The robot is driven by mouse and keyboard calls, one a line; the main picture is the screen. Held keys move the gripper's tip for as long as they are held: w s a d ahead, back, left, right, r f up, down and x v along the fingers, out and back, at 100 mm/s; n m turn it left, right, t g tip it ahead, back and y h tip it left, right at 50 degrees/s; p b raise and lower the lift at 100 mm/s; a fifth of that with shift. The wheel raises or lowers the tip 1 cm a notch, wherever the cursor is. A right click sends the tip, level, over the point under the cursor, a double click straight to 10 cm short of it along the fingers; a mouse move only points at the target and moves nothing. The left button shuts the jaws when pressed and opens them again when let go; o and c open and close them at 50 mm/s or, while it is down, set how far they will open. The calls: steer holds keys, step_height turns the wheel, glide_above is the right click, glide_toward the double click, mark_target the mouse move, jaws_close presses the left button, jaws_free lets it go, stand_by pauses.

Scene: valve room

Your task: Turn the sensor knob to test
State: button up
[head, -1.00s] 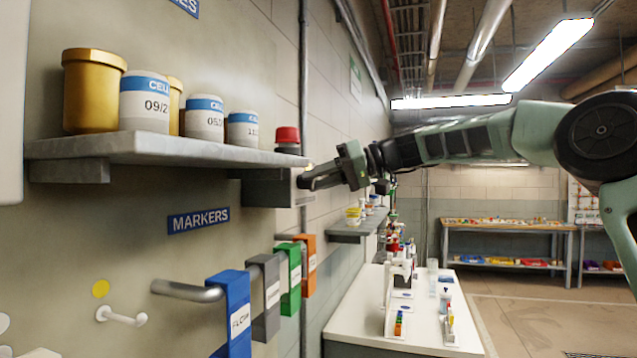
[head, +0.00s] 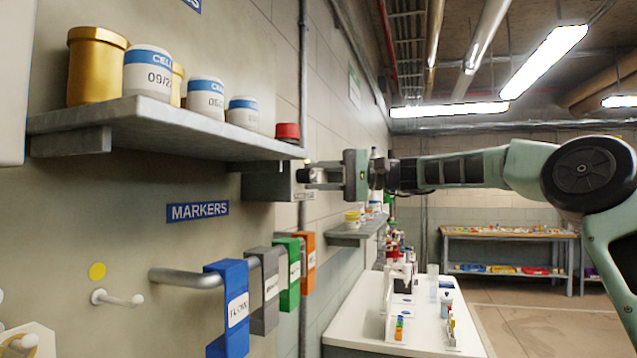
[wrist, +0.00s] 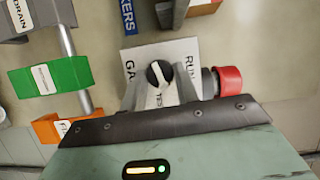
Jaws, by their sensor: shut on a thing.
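The sensor knob (wrist: 158,75) is black with a white stripe and sits on a pale label plate (wrist: 181,50) in the wrist view. The plate reads RUN on the right and, partly hidden, what looks like TEST toward my gripper. The stripe runs slantwise; I cannot tell exactly which word it points to. My gripper (wrist: 158,88) has its fingers on both sides of the knob, shut on it. In the head view, my gripper (head: 308,176) reaches level to the knob at the front of a grey box (head: 266,184) under the shelf end.
Above the box, a shelf (head: 150,130) holds several jars. Coloured tags hang on a rail (head: 185,279) below, the blue one (head: 233,310) nearest. A white bench (head: 365,325) stands beyond.

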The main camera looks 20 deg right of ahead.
steer(key=shift+d+f+m+t+y+b, duration=0.1)
steer(key=shift+m+t+y+b, duration=0.4)
steer(key=shift+m, duration=1)
steer(key=o, duration=1)
steer(key=shift+c, duration=0.2)
steer(key=b+v, duration=0.5)
steer(key=v, duration=1.2)
steer(key=shift+w+d, duration=0.15)
steer(key=shift+d, duration=0.1)
